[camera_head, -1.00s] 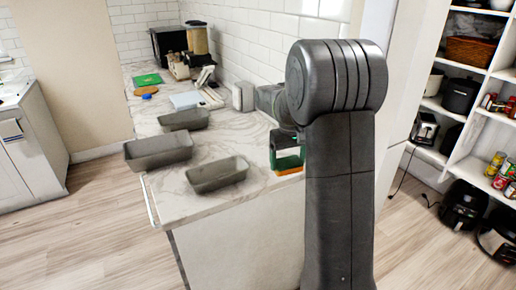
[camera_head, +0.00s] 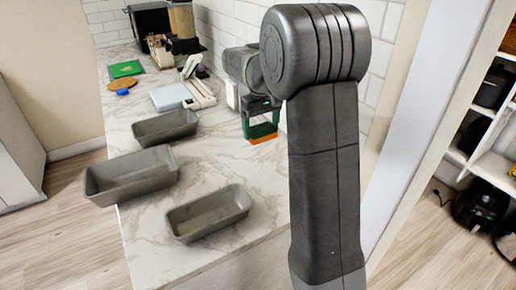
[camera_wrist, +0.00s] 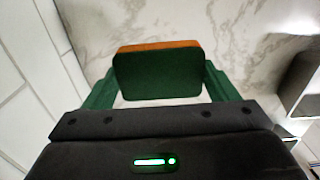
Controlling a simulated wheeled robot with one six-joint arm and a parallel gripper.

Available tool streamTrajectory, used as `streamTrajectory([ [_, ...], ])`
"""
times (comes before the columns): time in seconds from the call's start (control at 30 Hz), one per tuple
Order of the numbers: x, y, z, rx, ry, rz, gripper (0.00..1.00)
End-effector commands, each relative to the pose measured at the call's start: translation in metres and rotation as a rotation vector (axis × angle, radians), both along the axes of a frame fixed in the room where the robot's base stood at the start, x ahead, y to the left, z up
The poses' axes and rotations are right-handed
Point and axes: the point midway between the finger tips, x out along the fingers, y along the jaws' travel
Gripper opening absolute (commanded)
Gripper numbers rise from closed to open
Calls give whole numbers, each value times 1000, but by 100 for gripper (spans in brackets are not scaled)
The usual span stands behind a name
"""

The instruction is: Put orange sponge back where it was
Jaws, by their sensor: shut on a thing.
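The orange sponge (camera_head: 263,139) is held in my gripper (camera_head: 262,130), low over the marble counter (camera_head: 150,228) near the wall. In the head view only a thin orange edge shows below the green fingers. In the wrist view my gripper (camera_wrist: 158,88) is shut on the sponge, which shows a dark green face and an orange edge (camera_wrist: 160,46). I cannot tell whether the sponge touches the counter. My own arm column hides the counter to the right of it.
Three grey trays stand on the counter: a small one (camera_head: 208,228) in front, a larger one (camera_head: 100,192) at the left edge, and one (camera_head: 138,134) behind. A white scale (camera_head: 172,98), a green board (camera_head: 125,69) and appliances stand farther back. Bare marble lies between the trays and gripper.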

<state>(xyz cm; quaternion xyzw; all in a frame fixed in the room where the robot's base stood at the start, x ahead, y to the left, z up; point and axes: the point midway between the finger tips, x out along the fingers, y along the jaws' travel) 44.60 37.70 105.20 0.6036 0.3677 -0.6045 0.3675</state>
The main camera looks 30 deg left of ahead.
Motion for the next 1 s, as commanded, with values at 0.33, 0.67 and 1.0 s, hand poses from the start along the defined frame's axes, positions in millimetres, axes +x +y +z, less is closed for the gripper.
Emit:
streamTrajectory([
  [0.33, -1, -1, -51, -3, 3, -1, 62],
  [0.67, 0, -1, -84, -3, 3, -1, 62],
  [1.0, 0, 0, -100, 0, 0, -1, 62],
])
